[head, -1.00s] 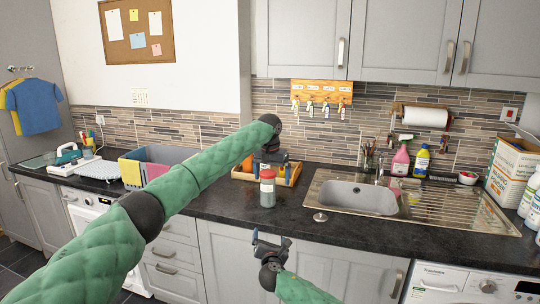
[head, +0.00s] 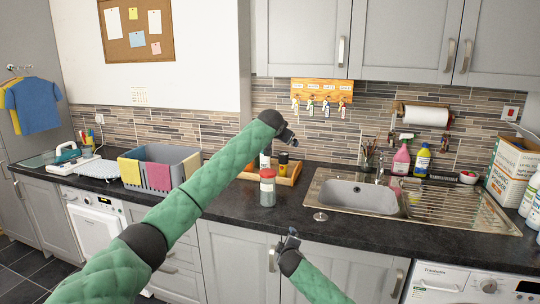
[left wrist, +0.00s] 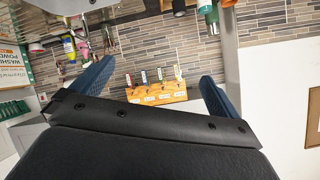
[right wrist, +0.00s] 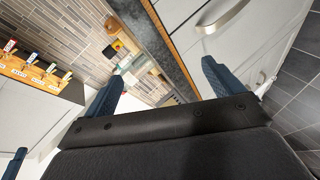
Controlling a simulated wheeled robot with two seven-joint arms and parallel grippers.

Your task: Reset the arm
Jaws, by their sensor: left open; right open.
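My left gripper (head: 288,133) is raised in front of the tiled wall, above the counter and the wooden tray. In the left wrist view its two blue fingers (left wrist: 153,88) are spread apart with nothing between them. My right gripper (head: 291,236) is low at the counter's front edge, before the cupboard doors. In the right wrist view its fingers (right wrist: 160,88) are spread apart and empty. Neither gripper touches an object that I can see.
A red-lidded jar (head: 267,188) stands near the counter's front, with a wooden tray (head: 285,176) behind it. A grey crate (head: 182,162) is left. The sink (head: 358,198) and bottles (head: 421,161) are right. A key rack (head: 321,91) hangs above.

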